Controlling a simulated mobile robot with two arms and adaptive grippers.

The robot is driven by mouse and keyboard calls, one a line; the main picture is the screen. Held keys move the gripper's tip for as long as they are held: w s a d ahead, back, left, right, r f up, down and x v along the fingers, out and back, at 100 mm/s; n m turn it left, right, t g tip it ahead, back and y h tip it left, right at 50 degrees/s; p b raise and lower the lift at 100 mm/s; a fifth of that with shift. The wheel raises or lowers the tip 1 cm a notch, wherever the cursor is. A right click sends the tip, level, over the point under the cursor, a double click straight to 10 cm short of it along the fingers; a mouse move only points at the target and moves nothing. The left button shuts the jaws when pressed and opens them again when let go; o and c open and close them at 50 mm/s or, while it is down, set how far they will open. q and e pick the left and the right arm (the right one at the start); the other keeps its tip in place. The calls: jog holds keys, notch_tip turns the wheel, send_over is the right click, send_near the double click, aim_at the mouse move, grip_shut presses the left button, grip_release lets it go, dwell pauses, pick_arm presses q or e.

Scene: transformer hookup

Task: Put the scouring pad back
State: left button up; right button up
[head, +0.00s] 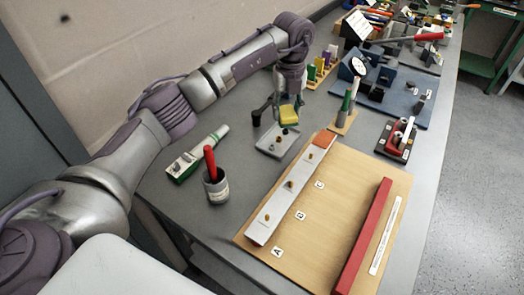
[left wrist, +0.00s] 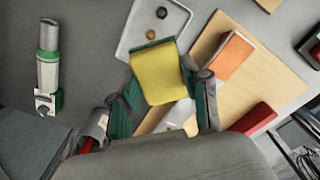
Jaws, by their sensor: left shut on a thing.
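The yellow scouring pad (head: 288,115), with a green edge, is in the grip of my left gripper (head: 288,105). In the left wrist view the pad (left wrist: 158,74) sits between the two green-padded fingers (left wrist: 163,95). The pad appears held above the table, over or beside the far end of a grey tray (head: 270,150); the exact height is hard to tell. The tray (left wrist: 130,48) holds dark and brass-coloured nuts. My right gripper is not in view.
A wooden board (head: 345,185) bears a white strip with brass studs, an orange block (head: 324,139) and a red bar (head: 363,235). A cup (head: 216,188) with a red handle and a green-white tool (head: 197,155) stand left. Blue mats with fixtures lie farther back.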

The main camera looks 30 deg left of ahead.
pick_arm(q)
jog(key=p, duration=0.3)
send_near(252, 167)
jog(key=w+d, duration=0.2)
jog(key=w, duration=0.2)
jog(key=s, duration=0.1)
jog(key=s+a+f+p, duration=0.1)
jog(key=shift+s+a+f, duration=0.15)
jog(key=shift+s+a, duration=0.1)
jog(key=shift+s, duration=0.1)
jog(key=shift+s+a+f, duration=0.2)
jog(key=shift+s+f, duration=0.3)
jog(key=shift+s, duration=0.05)
jog(key=shift+s+f+p, duration=0.1)
jog(key=shift+f+p, duration=0.2)
jog(key=shift+p, duration=0.1)
notch_tip(252, 167, down, 3)
jog(key=shift+f+p, duration=0.15)
jog(key=shift+p, duration=0.45)
jog(key=shift+f, duration=0.25)
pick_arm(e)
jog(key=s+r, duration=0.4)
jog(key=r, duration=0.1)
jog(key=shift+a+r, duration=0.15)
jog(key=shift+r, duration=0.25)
